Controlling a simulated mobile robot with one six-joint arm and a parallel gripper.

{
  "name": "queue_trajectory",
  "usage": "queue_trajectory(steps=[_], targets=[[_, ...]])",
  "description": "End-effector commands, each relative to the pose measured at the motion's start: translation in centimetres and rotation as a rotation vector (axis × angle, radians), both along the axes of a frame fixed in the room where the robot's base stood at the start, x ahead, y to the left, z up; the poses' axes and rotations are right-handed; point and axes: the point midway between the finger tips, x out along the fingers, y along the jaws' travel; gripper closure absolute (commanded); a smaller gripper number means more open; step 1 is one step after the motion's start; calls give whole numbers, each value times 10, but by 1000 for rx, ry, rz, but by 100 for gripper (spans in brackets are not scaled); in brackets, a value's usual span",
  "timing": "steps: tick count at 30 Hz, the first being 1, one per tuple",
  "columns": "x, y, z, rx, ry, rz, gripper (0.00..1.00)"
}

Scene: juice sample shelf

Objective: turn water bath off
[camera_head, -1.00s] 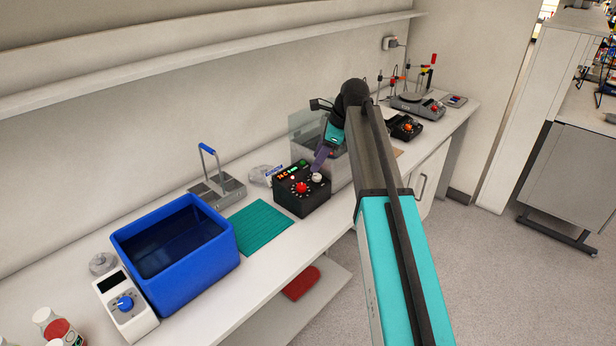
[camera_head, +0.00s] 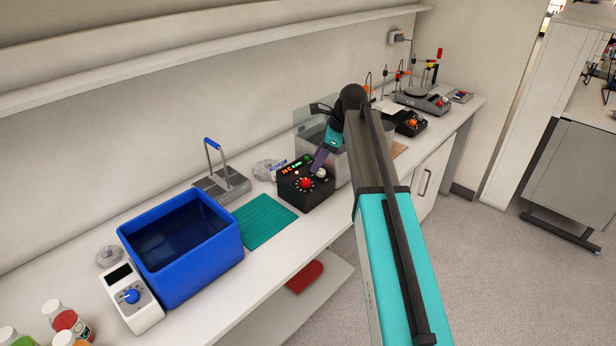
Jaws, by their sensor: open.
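A black control box (camera_head: 318,193) with a red knob (camera_head: 306,183), a pale knob (camera_head: 321,173) and lit red and green display characters (camera_head: 290,168) stands at the front of a clear-walled tank (camera_head: 309,124). My gripper (camera_head: 320,160) points down at the box, its tip close to the pale knob. Contact with the knob cannot be told, and the jaws are small and partly hidden, but they look open with nothing held. A blue tub (camera_head: 200,270) with dark contents stands to the left, beside a white control unit (camera_head: 146,312) with a blue knob (camera_head: 131,296).
A green mat (camera_head: 263,222) lies between tub and box. A metal rack with a blue handle (camera_head: 212,144) stands behind. Bottles (camera_head: 66,320) stand at the lower left. Another black device (camera_head: 411,123) and a stirrer (camera_head: 425,103) are farther right. A red item (camera_head: 304,277) lies on the lower shelf.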

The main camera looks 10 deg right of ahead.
Motion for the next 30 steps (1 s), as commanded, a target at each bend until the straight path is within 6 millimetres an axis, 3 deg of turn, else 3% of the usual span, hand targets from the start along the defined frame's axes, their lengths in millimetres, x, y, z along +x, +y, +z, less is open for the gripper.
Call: queue_trajectory(steps=[30], targets=[[26,29,-89,0,1,-2,55]])
